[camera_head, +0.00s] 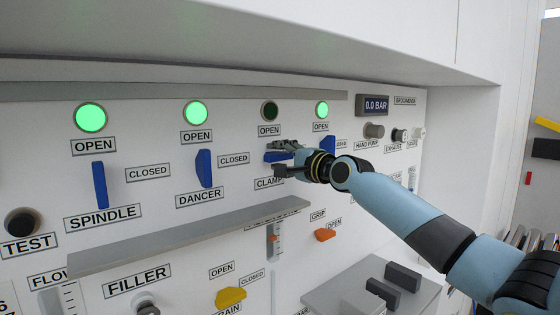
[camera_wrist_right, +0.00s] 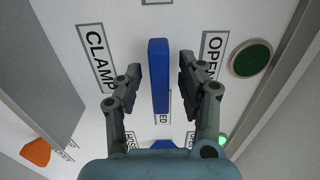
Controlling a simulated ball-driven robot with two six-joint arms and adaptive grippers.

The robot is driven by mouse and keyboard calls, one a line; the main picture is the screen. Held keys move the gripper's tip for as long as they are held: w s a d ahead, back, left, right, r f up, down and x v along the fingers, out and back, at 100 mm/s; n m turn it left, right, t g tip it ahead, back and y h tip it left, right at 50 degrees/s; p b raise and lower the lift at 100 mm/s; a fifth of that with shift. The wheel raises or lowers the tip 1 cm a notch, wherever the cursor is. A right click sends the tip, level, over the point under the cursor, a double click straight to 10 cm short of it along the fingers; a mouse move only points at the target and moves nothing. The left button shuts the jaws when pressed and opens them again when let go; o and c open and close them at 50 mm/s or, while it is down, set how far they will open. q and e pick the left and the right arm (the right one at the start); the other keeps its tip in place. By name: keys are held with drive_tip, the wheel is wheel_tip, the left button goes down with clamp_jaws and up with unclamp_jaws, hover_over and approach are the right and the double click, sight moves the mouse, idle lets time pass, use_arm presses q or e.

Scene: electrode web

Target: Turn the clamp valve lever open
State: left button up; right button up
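The clamp valve lever (camera_head: 272,156) is a blue bar on the white panel, above the CLAMP label (camera_head: 269,183) and below an OPEN label (camera_head: 269,130). It lies about horizontal in the head view, partly hidden by my right gripper (camera_head: 279,158). The wrist view shows the lever (camera_wrist_right: 159,62) between the two fingers of my right gripper (camera_wrist_right: 160,75). The fingers are open, one on each side, with a visible gap to the bar on both sides. The dark green lamp (camera_head: 270,111) above the clamp valve is unlit. My left gripper is not in view.
The spindle lever (camera_head: 99,185) and dancer lever (camera_head: 204,169) stand upright under lit green lamps. Another blue lever (camera_head: 328,144) is close to the right of my gripper. A grey ledge (camera_head: 180,235) juts out below. A 0.0 BAR display (camera_head: 375,105) is at upper right.

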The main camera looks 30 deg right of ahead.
clamp_jaws()
